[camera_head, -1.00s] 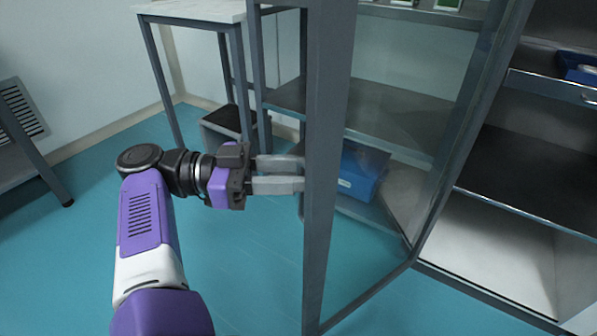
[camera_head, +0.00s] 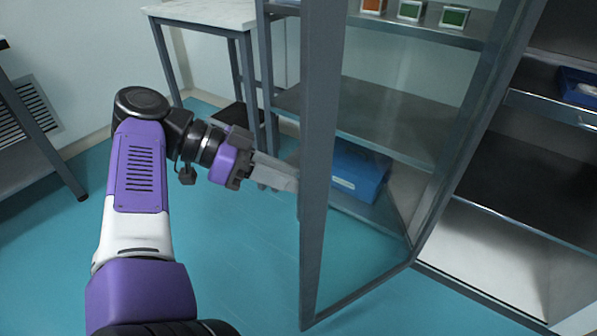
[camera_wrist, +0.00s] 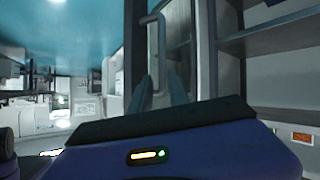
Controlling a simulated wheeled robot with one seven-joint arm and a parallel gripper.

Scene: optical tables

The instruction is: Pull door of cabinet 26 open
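The cabinet door (camera_head: 316,190) is a glass panel in a grey metal frame, standing swung well out from the cabinet (camera_head: 400,125) in the head view. My gripper (camera_head: 296,186) is at the free upright edge of the door, reaching in from the left. In the wrist view, the bar-shaped door handle (camera_wrist: 153,19) runs down between my gripper's two fingers (camera_wrist: 161,85), which appear closed around it. The fingertips and handle are partly hidden behind the door frame in the head view. No cabinet number is readable.
Inside the cabinet, a blue box (camera_head: 360,172) sits low and several small boxes (camera_head: 410,10) stand on the upper shelf. A white-topped table (camera_head: 205,13) stands behind the door. Open shelving (camera_head: 530,170) is at the right. Teal floor is free around the arm.

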